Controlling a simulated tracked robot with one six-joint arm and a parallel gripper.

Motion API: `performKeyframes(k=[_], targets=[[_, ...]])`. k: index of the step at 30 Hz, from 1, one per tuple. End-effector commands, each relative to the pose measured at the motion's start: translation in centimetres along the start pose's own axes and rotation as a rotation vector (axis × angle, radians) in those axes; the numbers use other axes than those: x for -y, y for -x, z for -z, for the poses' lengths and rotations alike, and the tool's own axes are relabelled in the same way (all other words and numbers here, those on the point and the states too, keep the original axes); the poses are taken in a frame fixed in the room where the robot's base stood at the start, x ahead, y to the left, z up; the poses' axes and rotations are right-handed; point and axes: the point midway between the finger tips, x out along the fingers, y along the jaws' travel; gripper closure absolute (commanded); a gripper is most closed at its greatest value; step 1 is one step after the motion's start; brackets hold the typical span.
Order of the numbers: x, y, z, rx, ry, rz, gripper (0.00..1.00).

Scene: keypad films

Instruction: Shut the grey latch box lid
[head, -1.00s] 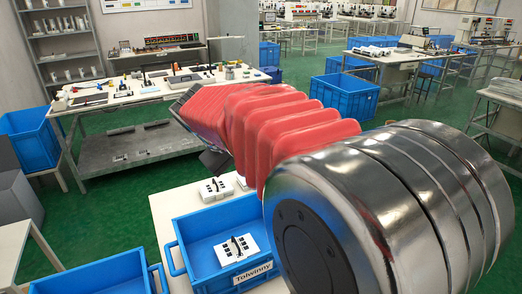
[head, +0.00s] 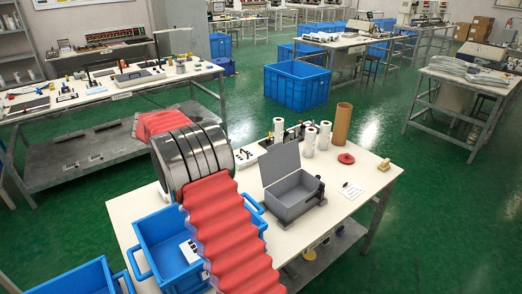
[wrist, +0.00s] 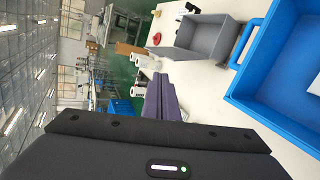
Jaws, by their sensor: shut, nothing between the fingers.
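The grey latch box (head: 294,202) stands on the white table right of my arm in the head view. Its lid (head: 280,162) stands up, open, along the back-left side. A dark latch (head: 319,190) shows at its right end. My gripper (wrist: 159,82) shows in the wrist view as two purple-grey fingers, closed together and empty, apart from the box. In the head view my arm hides the gripper.
A blue tote (head: 160,240) stands left of the box, partly behind my arm. White rolls (head: 309,141), a brown tube (head: 342,124) and a red piece (head: 346,158) stand behind and right of the box. A white card (head: 351,190) lies on bare tabletop to its right.

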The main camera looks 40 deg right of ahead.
Motion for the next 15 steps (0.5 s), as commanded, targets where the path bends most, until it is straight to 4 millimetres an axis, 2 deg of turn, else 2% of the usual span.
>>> performKeyframes(k=[6,15], targets=[[0.8,-3.3,3.2,0.063,0.01,-0.116,1.0],[2.5,-7.5,6.4,0.142,0.016,-0.281,1.0]])
